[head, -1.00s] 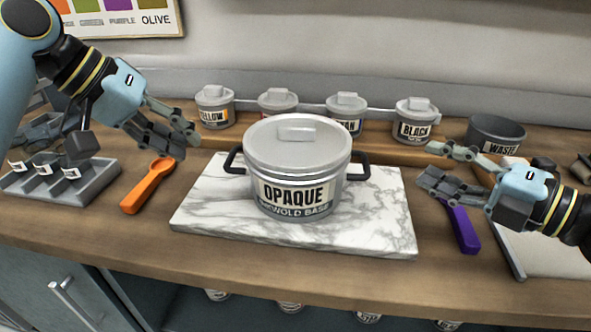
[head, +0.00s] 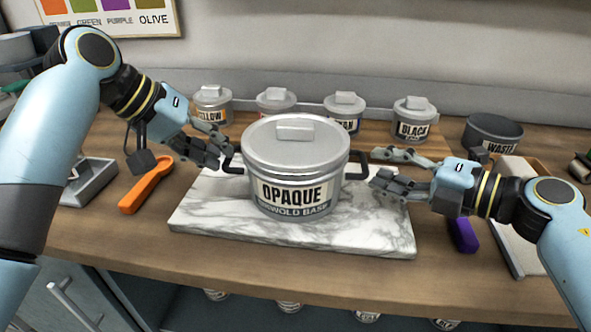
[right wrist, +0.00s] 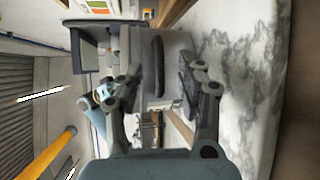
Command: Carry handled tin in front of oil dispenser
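The handled tin (head: 297,155) is a grey lidded pot labelled OPAQUE with a black handle on each side. It stands upright on a white marble board (head: 240,234). My left gripper (head: 223,149) is open just by the tin's left handle. My right gripper (head: 376,167) is open at the right handle. In the right wrist view the right handle (right wrist: 158,66) shows ahead, between the parted fingers (right wrist: 158,88). I cannot tell whether any finger touches a handle. I see no oil dispenser in these frames.
Several small labelled tins, among them the BLACK tin (head: 413,120), stand in a row behind. An orange spoon (head: 146,188) lies left of the board, a purple-handled tool (head: 462,235) right. The board's front is clear.

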